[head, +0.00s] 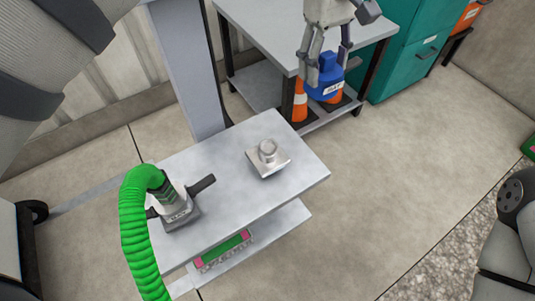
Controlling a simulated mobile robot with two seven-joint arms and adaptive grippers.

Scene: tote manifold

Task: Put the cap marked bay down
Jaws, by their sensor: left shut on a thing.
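A blue cap (328,82) with a white label hangs at the upper middle of the head view. The label looks like it carries a short word, too small to read for sure. My left gripper (323,68) comes down from the top edge and is shut on the cap's upper knob, one finger on each side. The cap appears held in the air, in front of the far table's lower shelf. A metal plate with a short upright pipe stub (267,152) sits on the near grey table (225,165).
A green ribbed hose (137,235) ends in a labelled grey fitting with dark handles (178,210) on the near table's left. A far grey table (270,25), orange cones (300,104) and a teal cabinet (408,65) stand behind. The floor right of the near table is clear.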

